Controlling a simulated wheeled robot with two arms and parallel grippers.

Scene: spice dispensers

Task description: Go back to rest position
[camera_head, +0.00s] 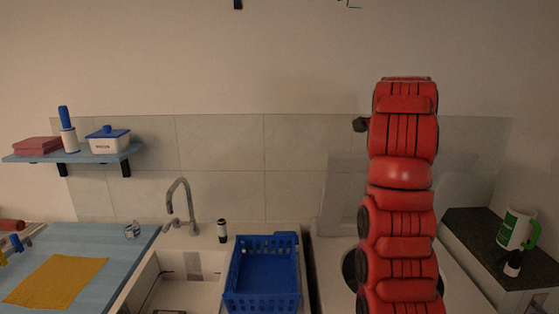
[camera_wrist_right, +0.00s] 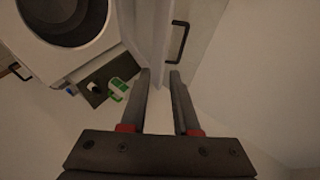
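My right arm (camera_head: 402,200) rises upright in red segments at the right of the head view; its gripper is not visible there. In the right wrist view my right gripper (camera_wrist_right: 160,75) has its two fingers apart with nothing between them. It hangs clear of any object. My left gripper is not in view. Another dark-and-white one (camera_head: 513,264) stands by the green mug (camera_head: 517,230) on the dark counter at the right.
A blue basket (camera_head: 233,270) stands right of the sink with its tap (camera_head: 183,200). A blue counter (camera_head: 95,238) with an orange cloth (camera_head: 57,281) lies at the left. A wall shelf (camera_head: 20,158) holds several items. A cabinet handle (camera_wrist_right: 179,42) shows in the wrist view.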

